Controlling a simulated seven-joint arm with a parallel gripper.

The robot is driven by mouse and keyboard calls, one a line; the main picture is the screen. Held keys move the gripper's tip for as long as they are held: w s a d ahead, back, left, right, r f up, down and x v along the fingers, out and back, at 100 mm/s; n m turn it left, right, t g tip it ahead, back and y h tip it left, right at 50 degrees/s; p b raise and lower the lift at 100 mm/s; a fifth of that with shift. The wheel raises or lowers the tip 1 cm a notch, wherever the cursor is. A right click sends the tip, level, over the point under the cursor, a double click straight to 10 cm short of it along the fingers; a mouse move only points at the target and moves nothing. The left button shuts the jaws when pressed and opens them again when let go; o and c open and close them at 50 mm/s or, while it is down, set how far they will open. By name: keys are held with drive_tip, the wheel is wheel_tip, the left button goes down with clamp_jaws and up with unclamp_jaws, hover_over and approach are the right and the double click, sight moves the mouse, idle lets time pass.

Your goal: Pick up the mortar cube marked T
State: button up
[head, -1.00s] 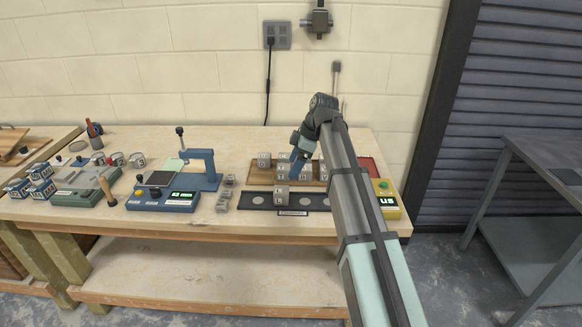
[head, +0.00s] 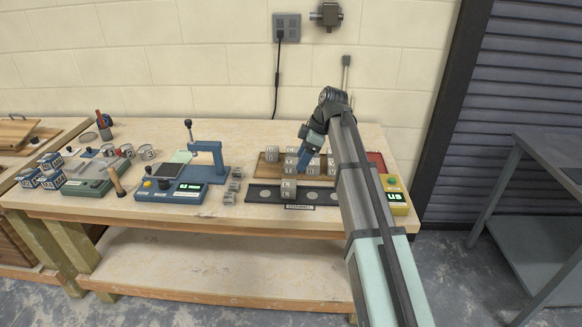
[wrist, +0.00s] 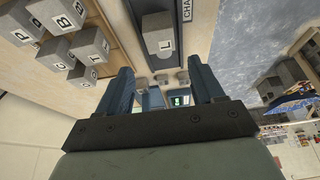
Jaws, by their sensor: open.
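Grey mortar cubes with letters stand on a wooden board (head: 262,173) on the bench. In the wrist view several of them lie at the upper left, with a B cube (wrist: 55,10) among them. A cube marked L (wrist: 157,25) shows beyond the fingers. In the head view my gripper (head: 303,160) is tilted down over the cubes and hides some of them.
A dark strip (head: 325,197) with round pads lies in front of the board, with a cube on it. A blue press (head: 210,172) and loose cubes (head: 235,185) stand left. A yellow box with a display (head: 397,202) is at right. Bare bench top lies behind the press.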

drive_tip(key=shift+d, duration=0.1)
approach(292, 161)
drive_tip(key=x, duration=0.5)
drive_tip(key=shift+w+d+f, duration=0.1)
drive_tip(key=shift+f, duration=0.25)
drive_tip(key=shift+a+x, duration=0.1)
drive_tip(key=shift+x, duration=1.15)
drive_tip(key=shift+a+x, duration=0.15)
drive_tip(key=shift+x, duration=1.15)
drive_tip(key=shift+r, duration=0.1)
drive_tip(key=c, duration=0.9)
